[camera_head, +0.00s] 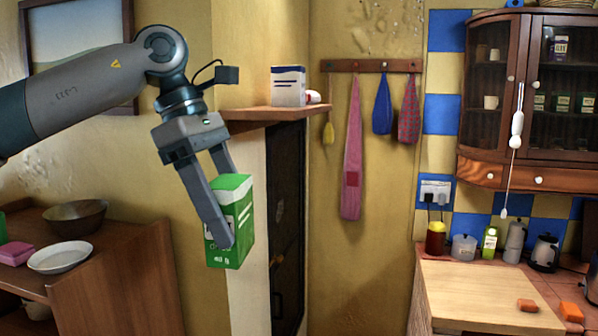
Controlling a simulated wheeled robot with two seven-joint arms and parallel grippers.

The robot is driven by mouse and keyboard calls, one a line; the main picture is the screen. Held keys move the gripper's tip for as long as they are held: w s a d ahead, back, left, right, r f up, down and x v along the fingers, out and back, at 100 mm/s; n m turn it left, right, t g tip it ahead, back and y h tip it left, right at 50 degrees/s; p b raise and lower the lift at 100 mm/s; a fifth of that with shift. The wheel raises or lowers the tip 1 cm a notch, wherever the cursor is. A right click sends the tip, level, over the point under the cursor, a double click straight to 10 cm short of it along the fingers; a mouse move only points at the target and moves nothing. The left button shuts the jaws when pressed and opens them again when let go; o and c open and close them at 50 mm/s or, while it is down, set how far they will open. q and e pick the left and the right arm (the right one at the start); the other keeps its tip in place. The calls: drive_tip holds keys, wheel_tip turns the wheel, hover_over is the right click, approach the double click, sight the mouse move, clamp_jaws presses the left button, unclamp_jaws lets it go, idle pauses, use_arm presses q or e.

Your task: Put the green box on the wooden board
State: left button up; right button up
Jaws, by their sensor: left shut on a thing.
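The green box (236,226) is a tall carton with a white-edged top, held up in the air left of the middle of the head view. My left gripper (228,212) is shut on it, one finger across its near face. The box hangs slightly tilted, apart from any surface. The wooden board (475,290) is a pale flat slab on the counter at the lower right. A small orange-brown piece (527,305) lies on its right part. My left gripper and the box are well to the left of the board. My right gripper is not in view.
A wooden shelf (262,113) with a white box (288,86) is just behind my gripper. A brown cabinet with a bowl (75,217) and a white plate (60,257) stands at left. The board's left part is clear.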

use_arm(q)
drive_tip(key=s+a+f+m+g+y+b, duration=0.1)
drive_tip(key=a+f+m, duration=0.3)
drive_tip(key=f, duration=0.8)
drive_tip(key=s+a+f+m+g+y+b, duration=0.1)
drive_tip(key=a+f+m, duration=0.4)
drive_tip(key=f, duration=0.6)
drive_tip(key=s+a+f+m+g+y+b, duration=0.1)
drive_tip(key=s+a+f+m, duration=0.3)
drive_tip(key=f, duration=0.8)
drive_tip(key=m+y, duration=0.1)
drive_tip(key=m, duration=0.1)
drive_tip(key=shift+a+f+m+g+y, duration=0.2)
drive_tip(key=shift+f+m+g+y, duration=0.1)
drive_tip(key=shift+m+g, duration=0.1)
drive_tip(key=shift+r, duration=0.1)
